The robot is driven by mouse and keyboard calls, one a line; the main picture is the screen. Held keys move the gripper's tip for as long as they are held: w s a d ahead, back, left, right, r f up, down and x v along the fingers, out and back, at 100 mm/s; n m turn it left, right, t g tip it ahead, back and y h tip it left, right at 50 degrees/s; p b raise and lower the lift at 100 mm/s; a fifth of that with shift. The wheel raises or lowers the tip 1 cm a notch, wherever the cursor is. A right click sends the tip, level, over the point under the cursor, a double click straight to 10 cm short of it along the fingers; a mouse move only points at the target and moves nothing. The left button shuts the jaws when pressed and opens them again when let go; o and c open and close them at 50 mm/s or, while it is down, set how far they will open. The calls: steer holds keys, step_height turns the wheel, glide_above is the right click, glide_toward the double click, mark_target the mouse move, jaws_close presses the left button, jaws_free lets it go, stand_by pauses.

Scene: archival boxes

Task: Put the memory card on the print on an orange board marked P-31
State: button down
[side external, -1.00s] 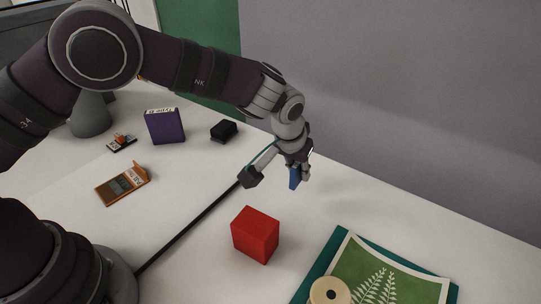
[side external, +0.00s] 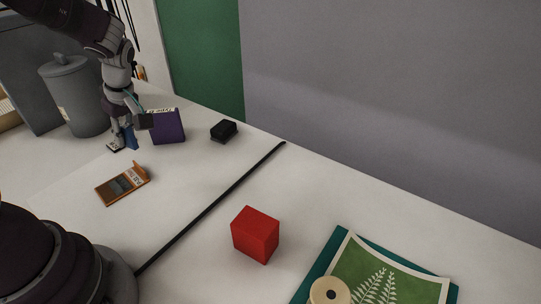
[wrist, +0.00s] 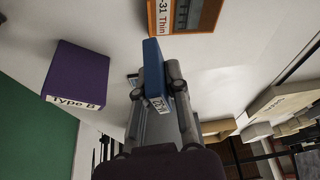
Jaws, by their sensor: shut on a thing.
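My gripper (side external: 131,130) is at the far left of the table in the side view, shut on a blue memory card (side external: 130,139). In the wrist view the card (wrist: 153,66) stands out between the fingertips (wrist: 158,84), with a white label at its lower end. The orange board (side external: 108,196) lies on the table nearer the camera, with a dark grey print (side external: 121,185) on it. In the wrist view the board (wrist: 160,14) is at the top edge, partly cut off, its label reading "-31 Thin". The card is apart from the board.
A purple Type B box (side external: 169,127) stands right of my gripper, with a small black box (side external: 223,130) beyond. A small flat item (side external: 115,147) is partly hidden by my gripper. A grey bin (side external: 78,100) stands behind. A red block (side external: 255,235) and fern print (side external: 400,277) are far right.

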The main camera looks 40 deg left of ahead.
mark_target(115, 183)
steer(key=s+f+n, duration=0.1)
steer(key=f, duration=0.1)
steer(key=s+a+f+n, duration=0.1)
steer(key=s+f, duration=0.1)
steer(key=f, duration=0.1)
steer(key=s+a+f+n+g, duration=0.1)
steer(key=f, duration=0.2)
steer(key=shift+s+a, duration=0.1)
steer(key=shift+s, duration=0.25)
steer(key=shift+f, duration=0.1)
steer(key=c, duration=1.6)
jaws_free()
steer(key=shift+f, duration=0.1)
steer(key=o, duration=0.5)
steer(key=shift+c, duration=0.2)
